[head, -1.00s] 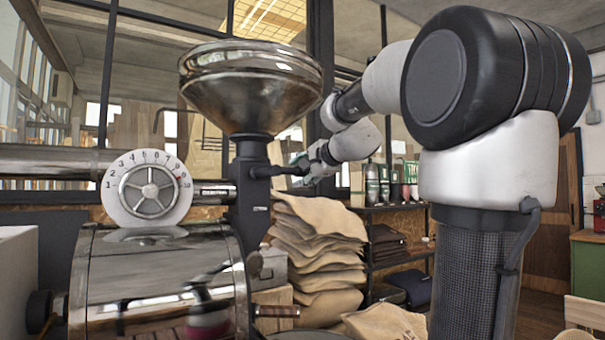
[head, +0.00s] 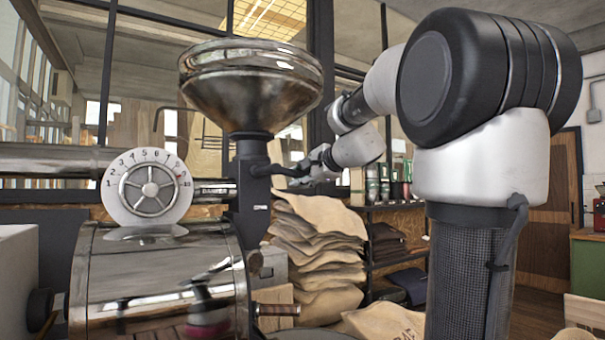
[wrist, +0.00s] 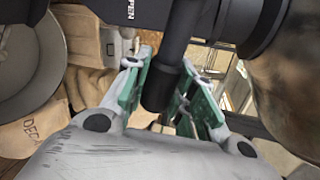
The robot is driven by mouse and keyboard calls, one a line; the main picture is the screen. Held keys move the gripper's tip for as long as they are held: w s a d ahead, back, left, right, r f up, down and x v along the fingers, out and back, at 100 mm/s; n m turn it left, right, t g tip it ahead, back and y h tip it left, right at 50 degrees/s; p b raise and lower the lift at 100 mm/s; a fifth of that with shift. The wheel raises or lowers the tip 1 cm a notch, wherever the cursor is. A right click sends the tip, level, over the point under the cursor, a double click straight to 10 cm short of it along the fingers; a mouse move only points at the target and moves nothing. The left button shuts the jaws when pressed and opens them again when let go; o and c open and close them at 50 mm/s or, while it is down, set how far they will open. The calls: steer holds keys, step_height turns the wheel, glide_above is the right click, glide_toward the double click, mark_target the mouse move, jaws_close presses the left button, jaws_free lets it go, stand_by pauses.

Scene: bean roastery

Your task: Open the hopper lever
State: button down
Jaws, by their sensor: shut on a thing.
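The hopper (head: 250,85) is a shiny metal funnel above the roaster, on a dark neck (head: 252,180). The hopper lever (head: 285,171) is a dark rod reaching right from this neck. My gripper (head: 300,172) is at the lever's outer end. In the wrist view the green-padded fingers of my gripper (wrist: 163,95) stand on both sides of the lever's dark grip (wrist: 163,82) and are shut on it. A black plate with partly visible white lettering (wrist: 125,12) shows beside the lever's root.
The roaster drum (head: 155,275) and a numbered dial (head: 148,187) are left of the neck. Stacked sacks (head: 315,255) lie below my gripper. A shelf with bags (head: 385,190) stands behind. A framed window wall is at the back.

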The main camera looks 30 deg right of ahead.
steer(key=shift+a+f+m+y, duration=0.25)
steer(key=shift+f+m+y, duration=0.15)
steer(key=shift+f+m, duration=0.7)
steer(key=shift+a+f+m+t+y, duration=0.15)
steer(key=shift+a+f+m+y, duration=0.2)
steer(key=shift+a+f+m, duration=0.45)
steer(key=shift+a+f+m+t+y, duration=0.25)
steer(key=shift+a+f+m, duration=0.25)
steer(key=shift+m, duration=0.65)
steer(key=shift+a+f+m+t+y, duration=0.1)
steer(key=shift+a+f+m+y, duration=0.4)
steer(key=shift+m, duration=0.45)
steer(key=shift+a+f, duration=0.15)
steer(key=shift+f, duration=0.05)
steer(key=c, duration=1.2)
jaws_free()
steer(key=shift+o, duration=0.2)
steer(key=shift+s, duration=0.1)
steer(key=v, duration=1.2)
